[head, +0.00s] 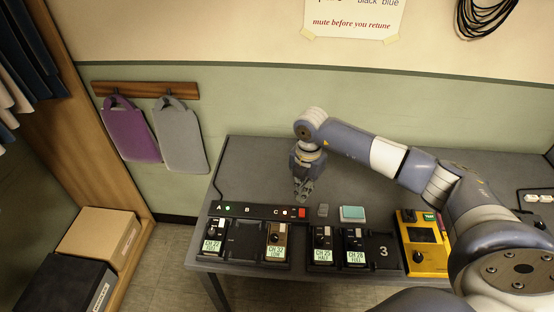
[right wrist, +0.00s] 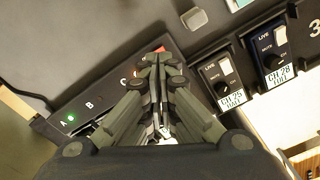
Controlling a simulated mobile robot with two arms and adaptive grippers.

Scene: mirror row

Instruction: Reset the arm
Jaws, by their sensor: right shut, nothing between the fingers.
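My right arm reaches in from the right in the head view. Its gripper (head: 303,190) points down above the grey table (head: 250,165), just behind the black strip marked A, B, C (head: 250,211). In the right wrist view the gripper fingers (right wrist: 155,65) are together and hold nothing. They hide part of the strip near C. Device packs reading CH 22 (head: 213,242), CH 32 (head: 276,241), CH 25 (head: 322,243) and CH 28 (head: 355,245) stand in front of the strip. My left gripper is not in view.
A yellow device (head: 424,243) stands at the right, near my arm. A teal-topped block (head: 352,213) and a small grey block (head: 323,210) lie behind the packs. The slot marked 3 (head: 383,252) looks empty. The table behind my gripper is clear to the wall.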

